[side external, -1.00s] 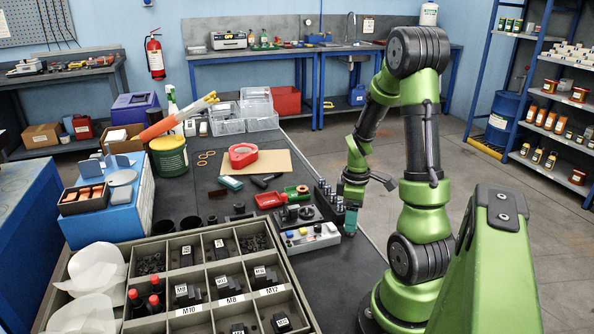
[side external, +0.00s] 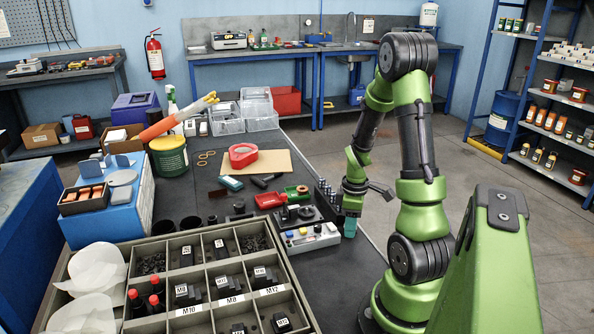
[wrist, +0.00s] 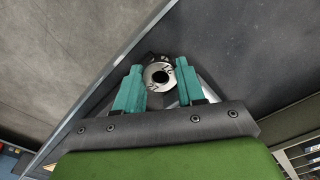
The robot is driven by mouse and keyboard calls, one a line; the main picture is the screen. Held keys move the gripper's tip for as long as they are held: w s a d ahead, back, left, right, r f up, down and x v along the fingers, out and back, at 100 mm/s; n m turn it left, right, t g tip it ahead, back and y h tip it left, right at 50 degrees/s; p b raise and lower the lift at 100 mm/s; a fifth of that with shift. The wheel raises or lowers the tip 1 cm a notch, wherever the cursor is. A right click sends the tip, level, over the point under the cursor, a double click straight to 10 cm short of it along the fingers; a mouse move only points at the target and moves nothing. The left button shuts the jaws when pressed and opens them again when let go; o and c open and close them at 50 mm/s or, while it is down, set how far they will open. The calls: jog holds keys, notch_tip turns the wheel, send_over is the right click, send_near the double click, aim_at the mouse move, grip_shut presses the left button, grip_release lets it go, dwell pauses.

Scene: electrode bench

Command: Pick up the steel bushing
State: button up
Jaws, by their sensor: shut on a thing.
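The steel bushing (wrist: 158,76) is a short, shiny ring with a dark hole and dark marks on its face. It sits between the teal fingertips of my gripper (wrist: 158,85) in the wrist view, and the jaws are shut on it. In the side external view my gripper (side external: 349,226) points down at the right edge of the dark bench, right of the grey box with coloured buttons. The bushing cannot be made out there, and I cannot tell whether it touches the bench.
The button box (side external: 311,238) and a rack of dark upright pieces (side external: 325,198) stand close left of my gripper. A compartment tray (side external: 205,251) fills the front left. Bare bench lies in front of the gripper; the floor (side external: 445,150) drops away at right.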

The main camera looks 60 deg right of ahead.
notch_tip(320, 180, up, 10)
dwell(0.5)
jog(key=shift+n, duration=0.6)
jog(key=w+d+f, duration=0.1)
jog(key=w, duration=0.3)
jog(key=w+f, duration=0.1)
jog(key=w, duration=0.4)
jog(key=w+d+f, duration=0.1)
jog(key=w, duration=0.3)
jog(key=shift+w+d+f, duration=0.15)
jog(key=shift+w+d, duration=0.15)
jog(key=shift+w, duration=0.05)
jog(key=w+r+m, duration=0.1)
jog(key=w, duration=1.1)
jog(key=shift+d+f, duration=0.2)
jog(key=shift+f, duration=1)
jog(key=shift+d+f, duration=0.2)
jog(key=shift+f, duration=1)
jog(key=shift+f, duration=0.9)
